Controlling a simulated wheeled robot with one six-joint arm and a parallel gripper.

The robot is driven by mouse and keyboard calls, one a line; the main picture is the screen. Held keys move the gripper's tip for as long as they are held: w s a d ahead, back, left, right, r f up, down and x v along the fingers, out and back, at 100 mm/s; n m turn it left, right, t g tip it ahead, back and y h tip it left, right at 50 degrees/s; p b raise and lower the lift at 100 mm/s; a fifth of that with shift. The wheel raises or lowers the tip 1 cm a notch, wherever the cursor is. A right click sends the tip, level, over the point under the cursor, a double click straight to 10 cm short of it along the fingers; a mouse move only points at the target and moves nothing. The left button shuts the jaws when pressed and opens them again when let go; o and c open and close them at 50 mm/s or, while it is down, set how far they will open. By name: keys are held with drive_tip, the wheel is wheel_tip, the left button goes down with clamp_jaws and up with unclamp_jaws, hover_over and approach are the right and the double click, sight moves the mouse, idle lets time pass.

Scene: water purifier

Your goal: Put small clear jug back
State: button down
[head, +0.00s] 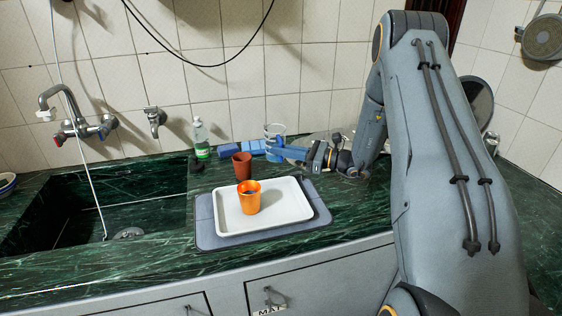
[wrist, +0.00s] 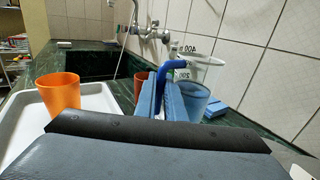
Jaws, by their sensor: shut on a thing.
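The small clear jug (head: 276,129) with printed markings and a blue handle is at the back of the counter near the tiled wall. It also shows in the wrist view (wrist: 211,70). My gripper (head: 281,150) is shut on the jug's blue handle (wrist: 171,65), which runs down between the two blue fingers (wrist: 165,85). A translucent blue cup (wrist: 194,98) overlaps the lower part of the jug. I cannot tell whether the jug is in the cup or behind it, nor whether its base touches anything.
A white tray (head: 286,217) on a grey mat holds an orange cup (head: 249,199). A reddish-brown cup (head: 242,166) stands behind it. A green-labelled bottle (head: 200,138) and blue blocks (head: 254,147) are near the wall. The sink (head: 80,222) is at left.

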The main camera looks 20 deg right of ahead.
sight(281, 162)
drive_tip(key=shift+f+p, duration=0.5)
drive_tip(key=shift+f, duration=1.65)
drive_tip(key=shift+f, duration=0.2)
drive_tip(key=c, duration=1.8)
unclamp_jaws()
drive_tip(key=shift+c, duration=0.2)
